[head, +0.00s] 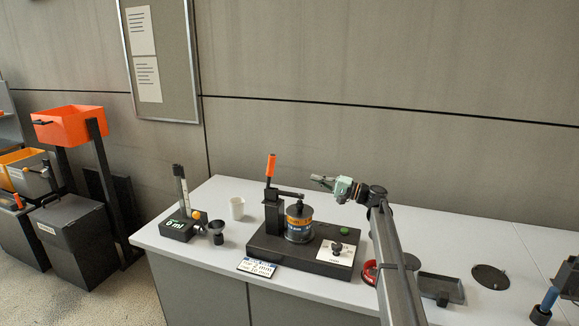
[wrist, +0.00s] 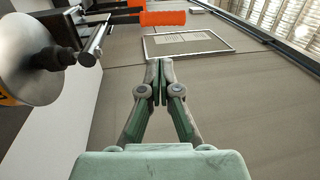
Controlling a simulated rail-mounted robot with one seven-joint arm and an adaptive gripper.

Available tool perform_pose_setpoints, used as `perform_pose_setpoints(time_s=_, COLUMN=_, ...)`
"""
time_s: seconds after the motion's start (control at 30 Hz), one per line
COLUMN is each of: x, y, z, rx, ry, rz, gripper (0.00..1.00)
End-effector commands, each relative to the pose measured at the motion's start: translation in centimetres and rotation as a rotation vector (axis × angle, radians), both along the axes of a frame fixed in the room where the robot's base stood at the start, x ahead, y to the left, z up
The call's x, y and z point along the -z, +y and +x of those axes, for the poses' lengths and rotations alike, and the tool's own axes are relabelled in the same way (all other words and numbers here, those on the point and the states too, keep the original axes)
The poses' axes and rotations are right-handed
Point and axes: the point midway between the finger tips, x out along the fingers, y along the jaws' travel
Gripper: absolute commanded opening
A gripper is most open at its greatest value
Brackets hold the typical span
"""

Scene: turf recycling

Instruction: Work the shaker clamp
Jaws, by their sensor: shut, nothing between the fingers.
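The shaker (head: 305,253) is a dark flat base on the table. A jar (head: 299,222) with a grey lid and a blue and orange label stands on it, under the clamp arm (head: 287,193). The clamp's orange handle (head: 271,166) points up from a black post in the head view. In the wrist view the orange handle (wrist: 163,18) lies at the top, and the jar's lid (wrist: 28,62) is at the left with the dark pressing tip against it. My gripper (head: 316,178) is shut and empty, right of the handle and apart from it; its closed fingers show in the wrist view (wrist: 160,68).
A white cup (head: 237,208) and a black device with a green display (head: 180,226) stand left of the shaker. A small display plate (head: 257,267) lies in front. A grey tray (head: 441,287) and a dark disc (head: 491,277) lie at the right. The wall is behind.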

Motion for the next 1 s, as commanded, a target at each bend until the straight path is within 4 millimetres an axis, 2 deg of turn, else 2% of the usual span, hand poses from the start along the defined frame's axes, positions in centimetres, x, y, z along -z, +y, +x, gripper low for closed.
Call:
perform_pose_setpoints(time_s=0.23, x=-0.8, y=1.8, z=0.4, rx=-0.006, ry=0.0, rz=0.015, gripper=0.0)
perform_pose_setpoints(time_s=0.7, x=-2.4, y=10.1, z=2.6, rx=-0.006, ry=0.001, rz=0.013, gripper=0.0)
perform_pose_setpoints(time_s=0.83, x=-2.6, y=11.8, z=3.0, rx=-0.006, ry=0.001, rz=0.012, gripper=0.0)
perform_pose_setpoints(time_s=1.0, x=-2.7, y=12.9, z=3.3, rx=-0.005, ry=0.0, rz=0.011, gripper=0.0)
